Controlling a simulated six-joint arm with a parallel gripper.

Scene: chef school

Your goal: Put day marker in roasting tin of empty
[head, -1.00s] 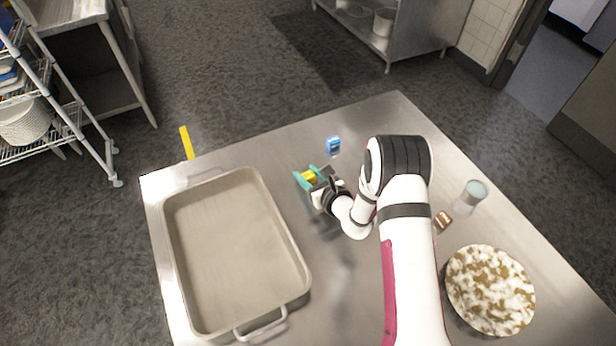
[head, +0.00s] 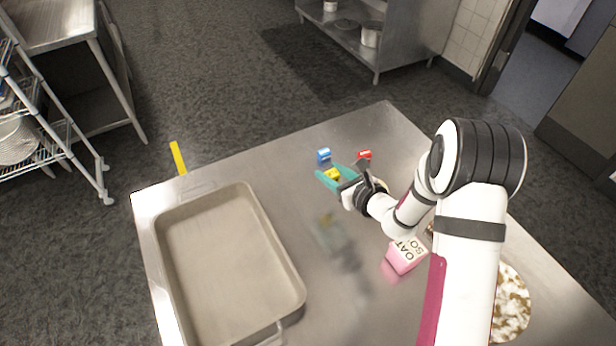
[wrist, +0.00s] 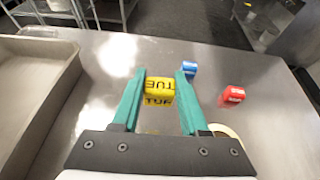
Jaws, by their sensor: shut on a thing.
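My gripper (head: 333,175) has teal fingers shut on a yellow day marker (head: 332,174), a small block. In the wrist view the yellow marker (wrist: 159,90) shows "TUE" on two faces between the fingertips. It appears to be held above the metal table, with a blurred reflection below it. The roasting tin (head: 225,265) is a large, empty, grey-beige rectangular pan to the left of my gripper. Its right wall (wrist: 58,95) also shows at the left of the wrist view. A blue block (head: 324,156) and a red block (head: 364,154) stand beyond the gripper.
A pink carton (head: 404,257) stands right of centre, partly near my arm. A white-and-brown round dish (head: 512,305) is partly hidden behind my arm. A pale round rim (wrist: 228,132) shows beside my gripper. A yellow strip (head: 178,158) is at the table's far left edge. Table between tin and gripper is clear.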

